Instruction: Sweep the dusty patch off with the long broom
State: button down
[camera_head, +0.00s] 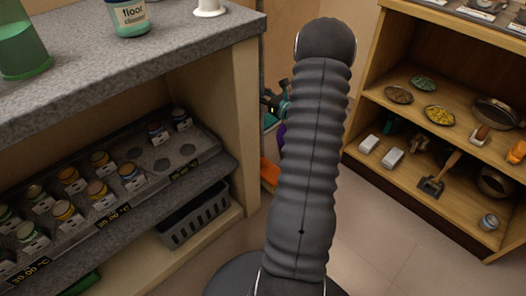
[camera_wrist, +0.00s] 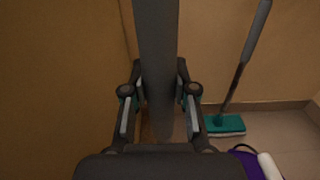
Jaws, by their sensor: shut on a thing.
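In the wrist view my gripper (camera_wrist: 158,112) is shut on a thick, upright grey handle (camera_wrist: 156,45) that runs up out of the picture between the fingers. Its lower end is partly hidden by the gripper, so I cannot tell what head it has. To the right, a teal-headed broom or mop (camera_wrist: 226,124) rests on the floor with its thin grey handle leaning up to the right, apart from my fingers. In the head view my arm hides most of this corner. I see no dusty patch in either view.
A purple object (camera_wrist: 246,162) with a white part lies low right in the wrist view. In the head view, a grey-topped shelf unit (camera_head: 165,50) with jars stands left, and a wooden shelf (camera_head: 440,85) with dishes and a small brush stands right. Tiled floor (camera_head: 385,245) is clear between.

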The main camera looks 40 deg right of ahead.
aim_at(263, 84)
jog(key=shift+r+p, duration=1.05)
jog(key=shift+r, duration=1.25)
